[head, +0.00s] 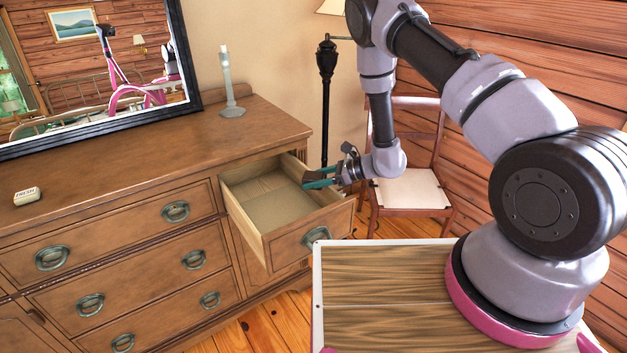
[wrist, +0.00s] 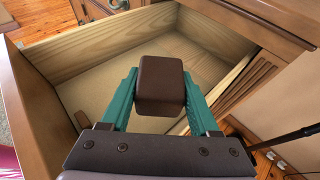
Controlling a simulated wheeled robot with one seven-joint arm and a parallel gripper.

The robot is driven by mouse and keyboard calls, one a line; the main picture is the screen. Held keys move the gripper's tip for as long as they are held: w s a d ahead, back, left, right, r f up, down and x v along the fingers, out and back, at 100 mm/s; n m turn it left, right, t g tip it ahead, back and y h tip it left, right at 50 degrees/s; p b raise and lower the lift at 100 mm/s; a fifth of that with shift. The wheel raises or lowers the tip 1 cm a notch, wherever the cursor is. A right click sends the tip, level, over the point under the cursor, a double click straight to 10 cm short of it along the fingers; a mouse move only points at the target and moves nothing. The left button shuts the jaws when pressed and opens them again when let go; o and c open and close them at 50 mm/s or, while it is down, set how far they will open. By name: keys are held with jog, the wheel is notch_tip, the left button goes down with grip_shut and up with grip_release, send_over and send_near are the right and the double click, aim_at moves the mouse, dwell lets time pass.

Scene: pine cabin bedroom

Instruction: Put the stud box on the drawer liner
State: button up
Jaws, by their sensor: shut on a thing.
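The stud box is a small dark brown box (wrist: 161,85) in the wrist view, held between the green fingers of my gripper (wrist: 160,95). In the head view my gripper (head: 318,179) reaches in from the right over the right side of the open drawer (head: 289,239). The brown box shows there only as a small dark patch at the fingers. The drawer liner (head: 266,200) is a flat tan sheet on the drawer's floor, and it also shows in the wrist view (wrist: 95,90). The box appears to be above the liner; the exact gap cannot be told.
The drawer's pale wooden walls (wrist: 65,50) surround the liner. On the dresser top (head: 130,150) stand a candlestick (head: 229,85), a mirror (head: 95,60) and a small cream block (head: 27,196). A chair (head: 412,190) and a floor lamp (head: 327,90) stand behind my arm.

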jog(key=shift+f, duration=0.1)
jog(key=shift+f, duration=0.5)
jog(key=o, duration=1.4)
jog(key=shift+r, duration=0.1)
